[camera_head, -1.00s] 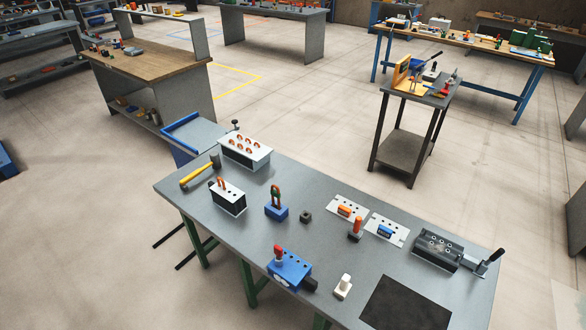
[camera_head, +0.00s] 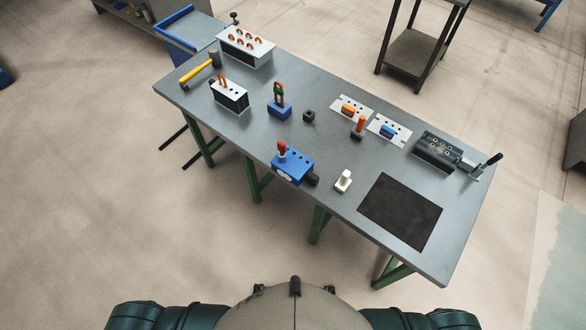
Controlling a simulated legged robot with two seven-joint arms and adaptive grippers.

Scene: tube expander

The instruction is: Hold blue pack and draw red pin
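The blue pack (camera_head: 294,167) is a blue block with several dark holes in its top. It stands on the near edge of the grey table. A red pin (camera_head: 282,148) stands upright at the left end of its top, its lower part hidden in the block. A dark cylindrical part (camera_head: 312,179) sticks out at the pack's right end. Neither gripper is in view. Only parts of my own body show along the bottom edge, well apart from the pack.
The grey table (camera_head: 240,139) also holds a white block (camera_head: 343,180), a dark mat (camera_head: 400,211), a smaller blue base (camera_head: 279,109), an orange-handled piece (camera_head: 359,126), a black clamp device (camera_head: 440,150), and a yellow hammer (camera_head: 197,71). Clear floor (camera_head: 130,230) lies before the table.

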